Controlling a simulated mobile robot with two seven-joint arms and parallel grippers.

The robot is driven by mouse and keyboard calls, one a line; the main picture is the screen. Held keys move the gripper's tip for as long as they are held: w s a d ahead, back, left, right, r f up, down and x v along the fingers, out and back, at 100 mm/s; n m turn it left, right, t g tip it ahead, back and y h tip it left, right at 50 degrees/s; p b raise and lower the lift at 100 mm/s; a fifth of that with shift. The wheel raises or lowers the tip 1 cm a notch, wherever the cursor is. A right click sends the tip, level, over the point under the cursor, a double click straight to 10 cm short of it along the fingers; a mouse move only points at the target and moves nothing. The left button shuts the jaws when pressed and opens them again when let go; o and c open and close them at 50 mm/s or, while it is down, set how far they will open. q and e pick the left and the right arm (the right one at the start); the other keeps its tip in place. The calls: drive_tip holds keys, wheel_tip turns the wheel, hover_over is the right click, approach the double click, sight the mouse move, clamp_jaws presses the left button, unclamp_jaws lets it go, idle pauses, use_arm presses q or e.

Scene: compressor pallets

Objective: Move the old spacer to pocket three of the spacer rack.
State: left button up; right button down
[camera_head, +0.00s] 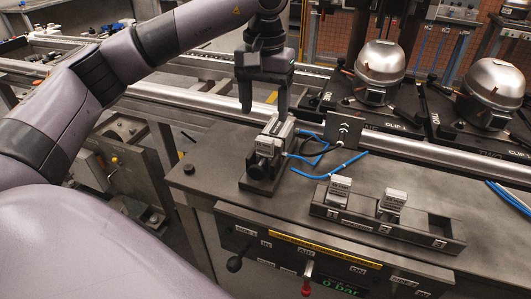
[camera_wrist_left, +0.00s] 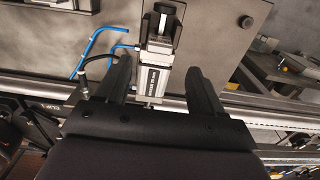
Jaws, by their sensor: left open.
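My left gripper (camera_head: 264,110) points down, open, just above a black holder (camera_head: 262,180) on the bench. A silver block with a dark label (camera_head: 274,139) sits in this holder; it may be the old spacer, but I cannot read its label. In the left wrist view the block (camera_wrist_left: 152,78) lies between the open fingers (camera_wrist_left: 160,75), with gaps visible beside it. The spacer rack (camera_head: 420,233) is a long dark tray at right. Two grey labelled blocks stand in its left (camera_head: 338,190) and middle (camera_head: 392,202) parts. Its right end looks empty. My right gripper is not seen.
Blue hoses (camera_head: 335,170) lie beside the holder. A dark plate with arrows (camera_head: 344,131) stands behind them. Two silver compressors (camera_head: 382,64) (camera_head: 493,84) sit on pallets at the back right. The bench front has a red-handled lever (camera_head: 306,284) and knobs.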

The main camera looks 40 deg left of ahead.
sight(265, 138)
use_arm(q)
drive_tip(key=shift+f+b, duration=0.4)
drive_tip(key=shift+f, duration=0.1)
wheel_tip(265, 138, down, 8)
drive_tip(key=b, duration=0.5)
drive_tip(key=shift+b, duration=0.35)
drive_tip(key=shift+p, duration=0.35)
idle(0.4)
drive_tip(key=c, duration=0.8)
drive_tip(key=o, duration=1.1)
drive_tip(key=shift+r, duration=0.1)
